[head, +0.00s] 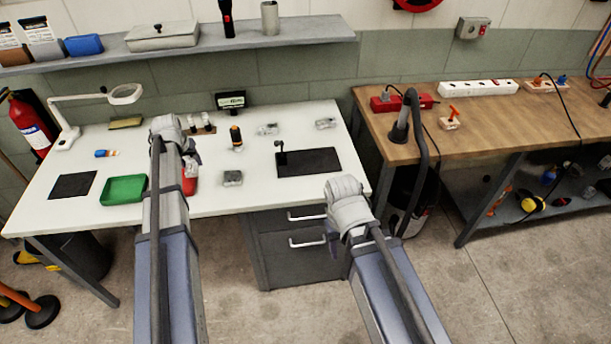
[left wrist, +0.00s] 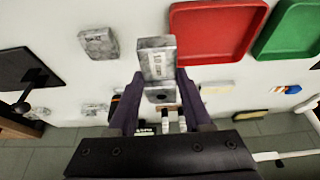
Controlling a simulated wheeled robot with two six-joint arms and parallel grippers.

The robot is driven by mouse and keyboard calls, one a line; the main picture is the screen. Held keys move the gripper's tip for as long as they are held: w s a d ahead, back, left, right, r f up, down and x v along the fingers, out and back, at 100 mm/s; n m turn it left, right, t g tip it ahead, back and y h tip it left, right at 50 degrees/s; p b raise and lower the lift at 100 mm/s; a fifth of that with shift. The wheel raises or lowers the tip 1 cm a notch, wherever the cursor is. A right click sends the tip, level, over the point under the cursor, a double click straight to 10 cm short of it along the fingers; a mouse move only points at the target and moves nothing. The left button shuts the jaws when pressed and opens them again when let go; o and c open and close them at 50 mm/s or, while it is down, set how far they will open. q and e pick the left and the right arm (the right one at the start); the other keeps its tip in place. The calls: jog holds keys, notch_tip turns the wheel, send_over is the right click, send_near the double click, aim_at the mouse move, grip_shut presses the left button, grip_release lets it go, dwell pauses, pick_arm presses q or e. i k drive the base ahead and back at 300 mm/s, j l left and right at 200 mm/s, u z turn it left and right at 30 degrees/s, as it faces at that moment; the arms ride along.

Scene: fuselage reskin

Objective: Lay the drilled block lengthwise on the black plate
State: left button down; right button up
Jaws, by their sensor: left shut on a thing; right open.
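My left gripper (head: 193,158) is over the white table near the red tray. In the left wrist view its purple fingers (left wrist: 158,98) are shut on a grey metal block (left wrist: 157,62), with markings on one face and a hole in the end between the fingers. I take this as the drilled block; in the head view my arm hides it. A black plate (head: 318,163) with a small dark post lies right of centre on the table; it also shows in the left wrist view (left wrist: 14,62). My right gripper (head: 331,238) is open and empty in front of the table.
Other grey pieces (head: 232,178) (head: 267,129) (head: 325,123) lie on the table. A red tray (head: 189,184) and a green tray (head: 124,190) stand left of centre. A black mat (head: 73,186) lies far left. A magnifier lamp (head: 125,94) and a dark bottle (head: 236,138) stand behind.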

aim_at(308, 159)
jog(key=k+z, duration=0.2)
jog(key=z, duration=1.55)
jog(key=k+j, duration=0.1)
jog(key=j, duration=0.9)
jog(key=k+j, duration=0.15)
jog(key=j, duration=0.35)
jog(key=i+z, duration=0.05)
